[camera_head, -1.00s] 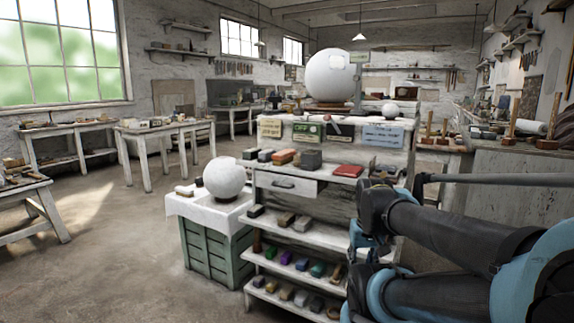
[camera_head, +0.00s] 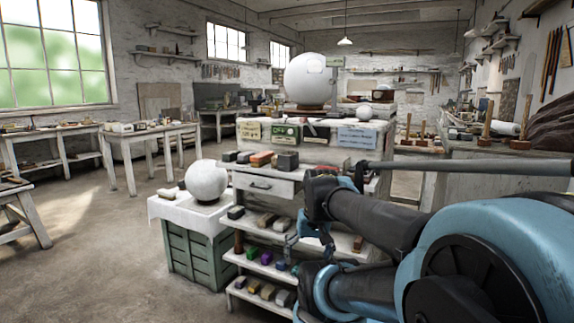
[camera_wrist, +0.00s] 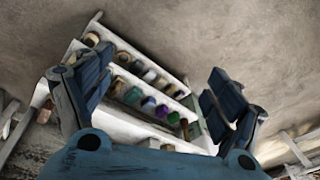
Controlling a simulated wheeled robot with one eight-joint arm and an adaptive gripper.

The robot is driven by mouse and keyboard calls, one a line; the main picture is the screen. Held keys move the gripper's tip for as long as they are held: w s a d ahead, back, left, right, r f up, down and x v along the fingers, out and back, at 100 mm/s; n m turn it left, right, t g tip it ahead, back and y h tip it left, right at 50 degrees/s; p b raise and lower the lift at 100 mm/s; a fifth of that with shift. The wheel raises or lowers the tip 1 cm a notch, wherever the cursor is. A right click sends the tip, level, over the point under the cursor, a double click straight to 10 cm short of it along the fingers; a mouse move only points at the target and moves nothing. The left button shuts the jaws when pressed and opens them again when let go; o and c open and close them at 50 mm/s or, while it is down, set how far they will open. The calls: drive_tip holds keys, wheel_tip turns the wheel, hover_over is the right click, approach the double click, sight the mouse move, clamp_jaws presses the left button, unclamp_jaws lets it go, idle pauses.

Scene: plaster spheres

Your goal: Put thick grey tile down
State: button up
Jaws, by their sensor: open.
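My gripper (camera_wrist: 158,98) is open in the wrist view, its two dark blue fingers wide apart with nothing between them. Beyond the fingers are shelves with several small coloured blocks, apart from the gripper. A thick grey block (camera_head: 287,161), which looks like the thick grey tile, lies on the top ledge of the white shelf unit (camera_head: 262,184) in the head view, right of an orange-brown block. I cannot confirm that it is the tile. My arm covers the right part of the unit.
A white sphere (camera_head: 206,181) sits on a cloth-covered green crate (camera_head: 190,255) left of the unit. A larger sphere (camera_head: 308,80) stands on top of the unit. Wooden tables (camera_head: 150,134) stand at the left. The floor at front left is clear.

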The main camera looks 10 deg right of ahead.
drive_tip(key=w+a+r+m+y, duration=0.2)
drive_tip(key=w+r+m+y, duration=0.1)
drive_tip(key=w+r+m, duration=0.45)
drive_tip(key=m+t+y, duration=0.6)
drive_tip(key=m+y, duration=0.1)
drive_tip(key=m, duration=0.9)
approach(295, 155)
drive_tip(key=v, duration=0.3)
drive_tip(key=shift+s+d, duration=0.2)
drive_tip(key=shift+d, duration=0.2)
drive_tip(key=shift+w+a+f, duration=0.1)
drive_tip(key=shift+w+a, duration=0.05)
drive_tip(key=shift+w, duration=0.05)
drive_tip(key=x, duration=1.1)
drive_tip(key=shift+w+a, duration=0.1)
drive_tip(key=shift+a, duration=0.25)
drive_tip(key=shift+x, duration=2.6)
drive_tip(key=c, duration=2.1)
